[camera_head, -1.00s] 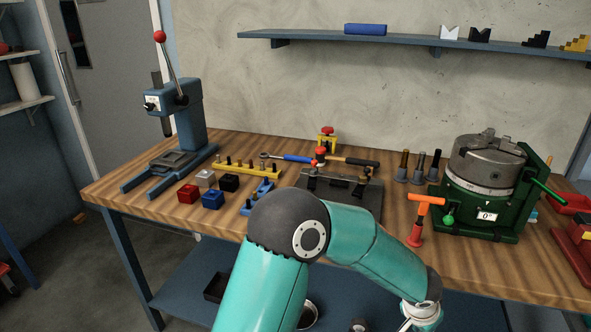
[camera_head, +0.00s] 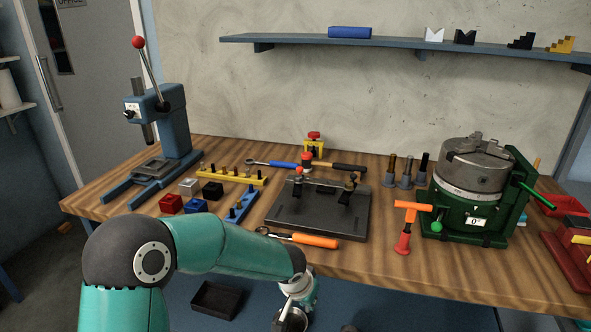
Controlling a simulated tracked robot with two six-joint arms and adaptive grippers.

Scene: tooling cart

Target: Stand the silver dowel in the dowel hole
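I cannot pick out the silver dowel for certain; small pegs stand in a yellow rack (camera_head: 232,174) and a blue rack (camera_head: 241,206) left of centre, too small to tell apart. A dark fixture plate (camera_head: 318,212) with clamps lies mid-bench; I cannot make out a dowel hole. My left arm crosses the bottom left, its wrist low in front of the bench edge. Its fingers do not show. My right gripper is not in view.
An orange-handled tool (camera_head: 314,240) lies at the bench front. A blue press (camera_head: 172,125) stands left, with coloured blocks (camera_head: 196,206) before it. A black bin (camera_head: 217,299) sits below.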

